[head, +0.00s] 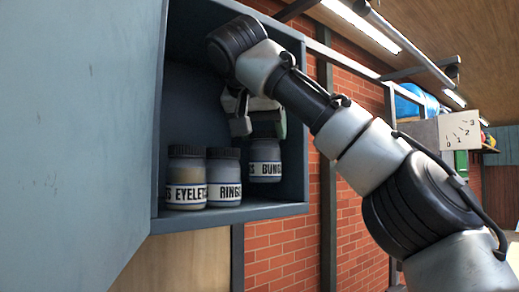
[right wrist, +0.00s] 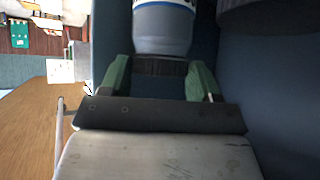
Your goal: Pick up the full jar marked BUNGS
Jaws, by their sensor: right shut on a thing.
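The jar marked BUNGS (head: 265,168) is at the right of the open cupboard, upright, with a white label. My right gripper (head: 260,127) comes down on it from above and is shut on its dark lid. In the right wrist view, the green-padded fingers (right wrist: 160,78) stand on both sides of the lid, with the jar's pale body (right wrist: 163,30) beyond. The jar's base shows higher than the bases of its neighbours; whether it is clear of the shelf floor I cannot tell for sure. Its fill is hard to make out. My left gripper is out of view.
The EYELETS jar (head: 187,178) and the RINGS jar (head: 223,178) stand just left of the BUNGS jar, close together. The cupboard's right wall (head: 296,150) is near the jar. A large blue-grey door panel (head: 75,120) fills the left. A brick wall (head: 275,250) lies beyond.

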